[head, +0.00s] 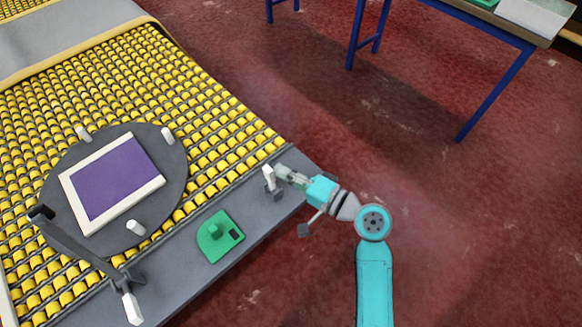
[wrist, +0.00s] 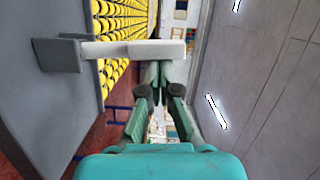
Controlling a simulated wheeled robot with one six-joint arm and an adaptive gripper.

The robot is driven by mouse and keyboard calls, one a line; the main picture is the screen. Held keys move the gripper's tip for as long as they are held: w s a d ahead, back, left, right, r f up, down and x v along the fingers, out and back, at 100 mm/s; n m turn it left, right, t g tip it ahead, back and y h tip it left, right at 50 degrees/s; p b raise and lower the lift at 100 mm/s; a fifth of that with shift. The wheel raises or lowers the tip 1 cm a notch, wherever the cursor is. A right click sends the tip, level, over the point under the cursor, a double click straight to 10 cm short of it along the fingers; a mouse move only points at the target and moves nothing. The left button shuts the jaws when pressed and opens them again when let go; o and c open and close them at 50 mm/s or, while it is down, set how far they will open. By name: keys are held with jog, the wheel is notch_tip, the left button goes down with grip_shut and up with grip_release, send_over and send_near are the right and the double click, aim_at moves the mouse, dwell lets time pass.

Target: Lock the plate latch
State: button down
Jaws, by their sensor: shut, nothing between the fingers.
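A small upright white handle (head: 268,177) on a dark grey bracket (head: 274,193) stands on the grey border of the roller table; it looks like the plate latch. In the wrist view the white handle (wrist: 125,49) lies across the picture, joined to its grey bracket (wrist: 58,55) at left. My gripper (head: 282,171) is right beside the handle, on its right. In the wrist view my gripper (wrist: 160,70) has its fingers together, tips at the handle's end and partly hidden by it. I cannot tell whether they touch it.
A dark round plate (head: 172,185) carries a white-framed purple panel (head: 112,178) and several white pegs. A dark bar with a white-ended handle (head: 132,308) reaches over its near side. A green piece (head: 214,245) sits on the border.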

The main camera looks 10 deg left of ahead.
jog(key=s+a+n, duration=0.1)
jog(key=s+n, duration=0.1)
jog(key=n, duration=0.1)
jog(key=shift+s+a+h, duration=0.15)
jog(key=shift+a+h, duration=0.25)
jog(key=shift+s+a+f+n+h, duration=0.2)
jog(key=shift+s+a+n+h, duration=0.35)
jog(key=shift+n, duration=0.75)
jog(key=shift+s, duration=0.25)
jog(key=shift+w, duration=0.1)
